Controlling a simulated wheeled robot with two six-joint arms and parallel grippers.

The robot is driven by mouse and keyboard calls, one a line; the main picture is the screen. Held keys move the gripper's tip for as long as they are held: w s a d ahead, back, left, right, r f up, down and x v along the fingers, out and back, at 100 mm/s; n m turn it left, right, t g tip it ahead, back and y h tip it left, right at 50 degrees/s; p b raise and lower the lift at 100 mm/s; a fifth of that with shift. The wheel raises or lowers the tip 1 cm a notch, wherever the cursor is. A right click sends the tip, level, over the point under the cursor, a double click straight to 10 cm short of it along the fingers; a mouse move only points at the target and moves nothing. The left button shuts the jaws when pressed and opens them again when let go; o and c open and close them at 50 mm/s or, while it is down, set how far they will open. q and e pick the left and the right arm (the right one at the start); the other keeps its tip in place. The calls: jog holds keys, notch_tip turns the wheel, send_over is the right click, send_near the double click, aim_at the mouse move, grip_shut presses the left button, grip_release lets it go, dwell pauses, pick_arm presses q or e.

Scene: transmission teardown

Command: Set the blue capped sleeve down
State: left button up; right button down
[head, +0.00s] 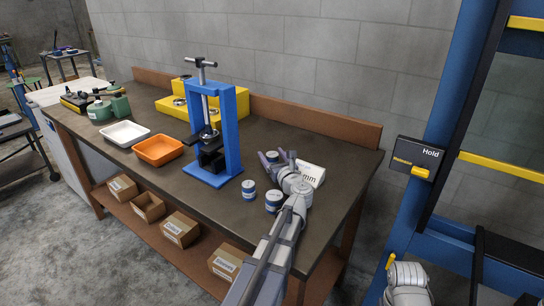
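My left gripper (274,157) is over the right part of the workbench, its arm reaching in from the bottom. A small blue capped sleeve (272,156) sits between its fingers, which flank it on both sides and look shut on it. Whether its underside touches the bench is hidden. Two similar blue and white capped pieces stand upright nearer the front edge: one (249,190) left of my arm, the other (274,201) close beside my wrist. My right gripper is out of view; only part of my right arm shows at the bottom right.
A blue press (229,135) stands left of the gripper. An orange tray (158,150) and a white tray (126,133) lie further left. A white labelled piece (311,173) is right of my gripper. Yellow fixtures (172,106) stand behind. The bench's right end is clear.

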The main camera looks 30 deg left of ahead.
aim_at(275, 158)
pick_arm(q)
jog(key=shift+o, duration=0.4)
jog(key=shift+r, duration=0.15)
jog(key=shift+s+d, duration=0.2)
jog(key=v, duration=0.7)
